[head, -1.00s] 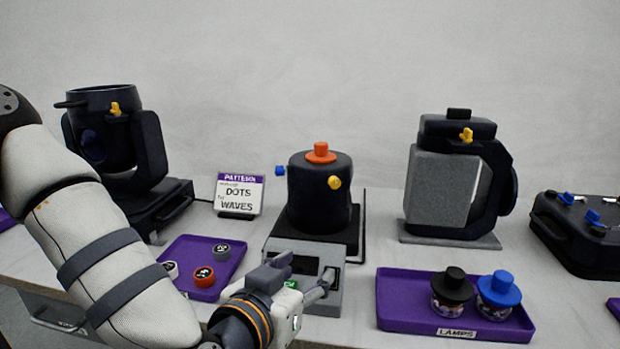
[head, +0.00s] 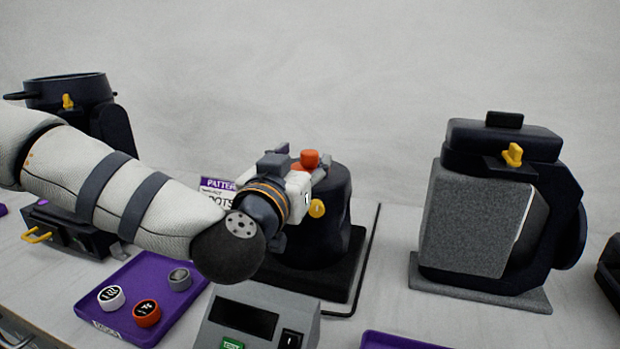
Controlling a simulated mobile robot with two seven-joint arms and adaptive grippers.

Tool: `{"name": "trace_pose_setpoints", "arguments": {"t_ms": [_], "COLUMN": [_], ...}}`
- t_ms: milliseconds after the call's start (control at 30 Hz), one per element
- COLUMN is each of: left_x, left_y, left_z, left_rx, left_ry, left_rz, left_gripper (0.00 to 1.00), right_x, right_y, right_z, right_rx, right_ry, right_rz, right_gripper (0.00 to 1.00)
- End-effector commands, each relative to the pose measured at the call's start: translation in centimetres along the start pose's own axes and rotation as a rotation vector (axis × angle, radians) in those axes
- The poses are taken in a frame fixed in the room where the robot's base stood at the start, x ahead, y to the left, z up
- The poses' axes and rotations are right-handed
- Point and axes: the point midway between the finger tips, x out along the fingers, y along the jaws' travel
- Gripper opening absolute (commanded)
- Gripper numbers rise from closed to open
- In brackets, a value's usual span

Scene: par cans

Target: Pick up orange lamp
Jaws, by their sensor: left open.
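The orange lamp shows as an orange knob (head: 309,159) on top of the black round housing (head: 325,235) in the middle; the rest of it is hidden inside. My left gripper (head: 296,164) is at the housing's top, level with the orange knob and overlapping its left side in the head view. It is open. Its wrist hides the left part of the housing, and its fingertips are mostly hidden, so I cannot tell whether they touch the knob. My right gripper is not in view.
A grey control box (head: 258,318) stands in front of the housing. A purple tray (head: 125,277) with three round pucks lies at left. A large black and grey fixture (head: 470,215) stands at right. A pattern sign (head: 218,190) is partly behind my wrist.

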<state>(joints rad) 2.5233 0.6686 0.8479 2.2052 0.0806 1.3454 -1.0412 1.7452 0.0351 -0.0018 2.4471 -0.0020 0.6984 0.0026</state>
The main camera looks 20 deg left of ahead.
Motion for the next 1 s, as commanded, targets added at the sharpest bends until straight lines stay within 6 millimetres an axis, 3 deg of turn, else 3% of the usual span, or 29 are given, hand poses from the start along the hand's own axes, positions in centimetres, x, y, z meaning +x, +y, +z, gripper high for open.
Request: {"name": "trace_pose_setpoints", "arguments": {"t_ms": [100,200,433,667,1000], "left_x": [2.5,3.8,4.1,4.0,4.0], "left_y": [0.0,0.0,0.1,0.0,0.0], "left_z": [0.4,0.3,0.1,0.1,-0.1], "left_rx": [-0.001,0.0,0.0,0.0,0.0], "left_ry": [-0.004,-0.003,-0.002,-0.001,0.001], "left_rz": [-0.002,-0.001,0.001,0.001,0.001], "left_gripper": [0.49,0.49,0.49,0.0,0.0], "right_x": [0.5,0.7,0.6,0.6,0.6], "right_y": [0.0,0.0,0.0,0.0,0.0], "right_z": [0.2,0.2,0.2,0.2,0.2], "right_rx": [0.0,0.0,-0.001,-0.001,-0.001], "right_ry": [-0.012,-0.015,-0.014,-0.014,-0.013], "right_rz": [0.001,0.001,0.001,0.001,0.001], "right_gripper": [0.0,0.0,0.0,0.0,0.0]}}
